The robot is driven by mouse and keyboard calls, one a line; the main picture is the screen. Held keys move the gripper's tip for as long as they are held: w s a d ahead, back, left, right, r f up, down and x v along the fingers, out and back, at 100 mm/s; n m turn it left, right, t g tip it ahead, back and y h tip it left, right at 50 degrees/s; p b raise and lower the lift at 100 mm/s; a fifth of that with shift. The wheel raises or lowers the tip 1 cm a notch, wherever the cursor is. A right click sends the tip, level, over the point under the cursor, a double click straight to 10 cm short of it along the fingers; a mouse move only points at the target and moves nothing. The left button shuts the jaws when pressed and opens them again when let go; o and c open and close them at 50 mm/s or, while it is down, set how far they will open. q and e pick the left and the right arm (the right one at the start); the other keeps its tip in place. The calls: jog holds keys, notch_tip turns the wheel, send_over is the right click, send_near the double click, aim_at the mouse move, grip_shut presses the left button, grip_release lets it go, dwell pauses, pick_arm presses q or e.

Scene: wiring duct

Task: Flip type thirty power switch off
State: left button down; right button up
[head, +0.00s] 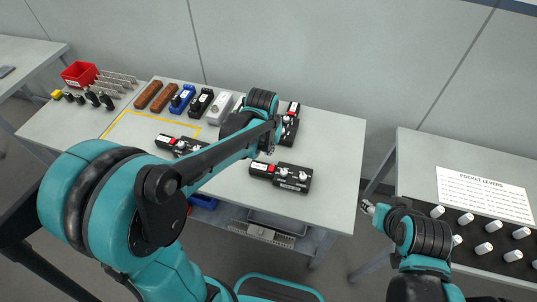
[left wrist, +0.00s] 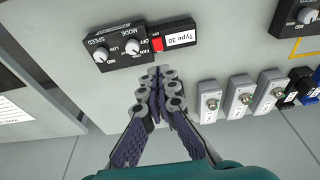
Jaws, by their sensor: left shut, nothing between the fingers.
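The Type 30 unit is a black box lying on the table, seen in the left wrist view (left wrist: 118,58) and as the front right unit in the head view (head: 293,181). Its red power switch (left wrist: 157,44) sits between the white "Type 30" label (left wrist: 181,38) and the two white knobs. Which way the switch is tipped is too small to tell. My left gripper (left wrist: 159,75) is shut and empty, its tips close to the unit's edge beside the switch; contact cannot be told. It also shows in the head view (head: 268,149). My right gripper (head: 369,207) hangs by the right table.
A similar black unit (head: 183,147) lies to the left, near yellow tape. Grey, black, blue and brown boxes line the table's back, with a red bin (head: 80,74) at far left. The right table holds white knobs and a "Pocket levers" sheet (head: 485,194).

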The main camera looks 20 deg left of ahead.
pick_arm(q)
jog(key=b, duration=0.4)
send_near(270, 170)
jog(key=x, duration=0.5)
jog(key=shift+w+f, duration=0.1)
jog(key=shift+w, duration=0.3)
jog(key=shift+s+f, duration=0.2)
jog(key=shift+f, duration=0.5)
jog(key=shift+s+f+t+b, duration=0.3)
jog(key=shift+f+t+b, duration=0.2)
jog(key=shift+f+b, duration=0.35)
jog(key=shift+r, duration=0.4)
jog(key=shift+w, duration=0.15)
jog(key=shift+w+r, duration=0.25)
jog(key=shift+w, duration=0.4)
